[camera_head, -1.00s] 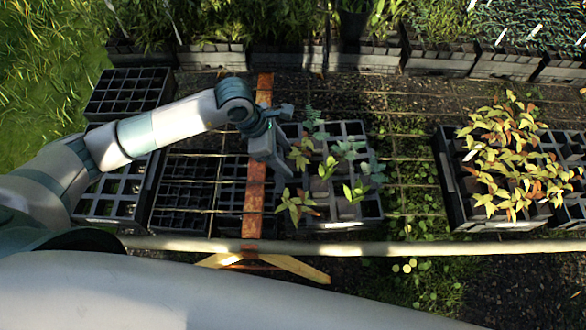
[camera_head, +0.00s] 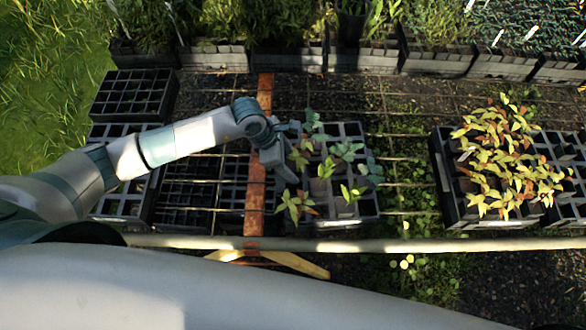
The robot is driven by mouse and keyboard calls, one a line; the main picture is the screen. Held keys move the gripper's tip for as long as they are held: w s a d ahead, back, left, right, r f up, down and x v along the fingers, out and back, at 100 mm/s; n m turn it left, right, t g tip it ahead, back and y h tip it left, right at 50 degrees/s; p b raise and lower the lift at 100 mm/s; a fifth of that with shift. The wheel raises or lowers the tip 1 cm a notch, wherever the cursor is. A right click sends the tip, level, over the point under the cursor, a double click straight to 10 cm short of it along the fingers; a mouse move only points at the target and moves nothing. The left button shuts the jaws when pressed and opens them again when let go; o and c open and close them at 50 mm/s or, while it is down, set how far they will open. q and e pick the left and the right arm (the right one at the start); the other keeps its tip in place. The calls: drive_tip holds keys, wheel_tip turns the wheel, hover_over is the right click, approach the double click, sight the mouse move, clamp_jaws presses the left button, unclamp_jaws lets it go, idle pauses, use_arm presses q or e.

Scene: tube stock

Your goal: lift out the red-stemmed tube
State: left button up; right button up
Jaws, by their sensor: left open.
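A grey tray (camera_head: 347,216) with square cells stands on the wire bench and holds several small seedlings. A seedling with yellow-green and reddish leaves (camera_head: 297,205) is at its front left corner. Another with some reddish tint (camera_head: 300,156) is further back on the left side. Bright green (camera_head: 352,193) and blue-green (camera_head: 347,151) seedlings stand further right. Which one has the red stem is too small to tell. My left gripper (camera_head: 287,174) is open above the tray's left edge, between the two reddish seedlings, with nothing visible in it. My right gripper is not in view.
Empty black cell trays (camera_head: 133,95) lie to the left, partly under my left arm. A rusty orange bar (camera_head: 255,190) runs beside the seedling tray. A crate of yellow-leaved plants (camera_head: 452,195) stands right. Planted boxes (camera_head: 380,60) line the back.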

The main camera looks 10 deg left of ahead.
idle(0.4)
use_arm(q)
clamp_jaws()
drive_tip(key=shift+r, duration=0.1)
wheel_tip(320, 180, up, 18)
drive_tip(key=b, duration=0.5)
drive_tip(key=shift+b, duration=0.4)
drive_tip(key=shift+d, duration=0.1)
